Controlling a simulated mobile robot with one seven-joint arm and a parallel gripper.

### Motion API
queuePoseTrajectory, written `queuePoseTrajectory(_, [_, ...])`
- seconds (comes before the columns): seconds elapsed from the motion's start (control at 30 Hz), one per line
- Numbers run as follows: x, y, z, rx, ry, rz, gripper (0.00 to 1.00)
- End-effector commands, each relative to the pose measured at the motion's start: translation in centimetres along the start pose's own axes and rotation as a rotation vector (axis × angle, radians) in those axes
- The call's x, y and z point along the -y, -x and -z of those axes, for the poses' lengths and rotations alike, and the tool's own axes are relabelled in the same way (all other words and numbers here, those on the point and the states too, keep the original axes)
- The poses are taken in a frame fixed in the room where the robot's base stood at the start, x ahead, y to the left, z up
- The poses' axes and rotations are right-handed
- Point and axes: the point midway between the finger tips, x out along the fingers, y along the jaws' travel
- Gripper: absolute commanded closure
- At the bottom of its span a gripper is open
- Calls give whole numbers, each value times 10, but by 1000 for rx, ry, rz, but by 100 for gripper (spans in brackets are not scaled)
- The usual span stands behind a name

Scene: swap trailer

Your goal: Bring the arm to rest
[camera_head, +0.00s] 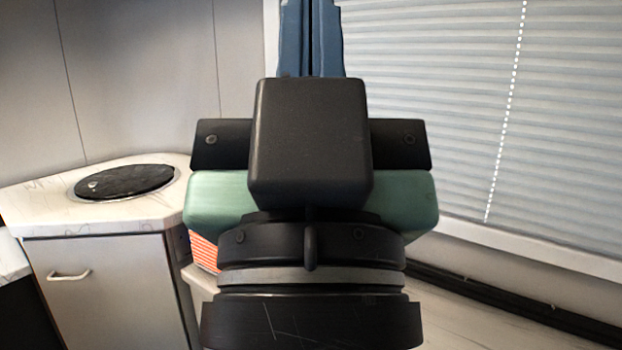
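My gripper (311,150) fills the middle of the view, seen from behind. A black box sits in front of its wide green body, above a dark round wrist with a light ring. Two narrow blue upright pieces (293,40) show just above the box, with a thin dark gap between them. I cannot tell whether they are my fingers or a curtain behind. My fingertips and anything between them cannot be made out.
A white counter (40,205) with a round black inset (125,181) stands at left over a grey cabinet (105,285). An orange-striped item (204,252) is partly hidden behind my wrist. A window blind (430,100) covers the right wall above a pale surface (475,318).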

Motion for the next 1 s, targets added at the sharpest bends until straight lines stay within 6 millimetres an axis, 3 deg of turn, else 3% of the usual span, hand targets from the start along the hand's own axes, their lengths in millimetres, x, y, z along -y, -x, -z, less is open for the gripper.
queuePoseTrajectory(0.03, [0, -24, 23, 1, 0, 0, 100])
queuePoseTrajectory(0.6, [0, -146, 137, 2, -1, 1, 100])
queuePoseTrajectory(0.8, [0, -163, 153, 2, -1, 1, 100])
queuePoseTrajectory(1.0, [0, -164, 154, 2, -1, 1, 100])
